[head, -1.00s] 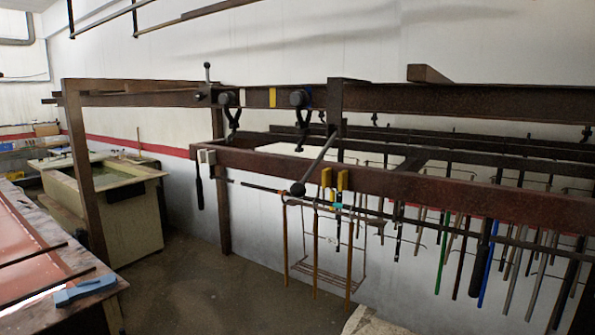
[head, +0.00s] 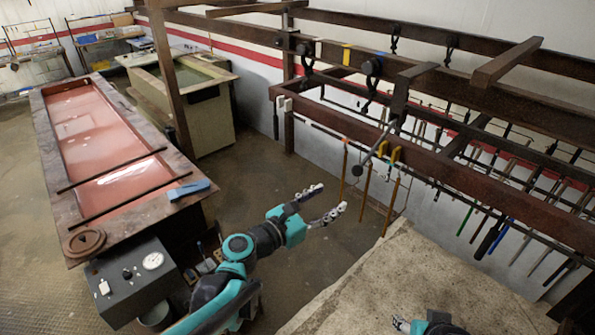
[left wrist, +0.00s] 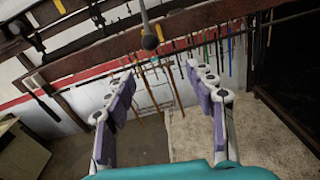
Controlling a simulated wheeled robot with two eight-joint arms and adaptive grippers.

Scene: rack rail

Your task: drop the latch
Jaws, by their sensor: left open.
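A slanted metal lever with a dark ball knob (head: 358,170) hangs down from the rack's front rail, beside two yellow clips (head: 395,154); it looks like the latch, though I cannot be sure. The knob also shows in the left wrist view (left wrist: 150,42), above and beyond my fingertips. My left gripper (head: 330,200) is open and empty, below and left of the knob in the head view and apart from it. Its two spread fingers frame the left wrist view (left wrist: 160,72). Only a small part of my right gripper (head: 402,324) shows at the bottom edge; its jaws are unclear.
The brown front rail (head: 470,185) crosses the right side, with many rods and tools hanging behind it. A pale slab (head: 385,275) lies below. A long table with a red top (head: 100,130) stands left, with a grey control box (head: 130,280) in front. The floor between is open.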

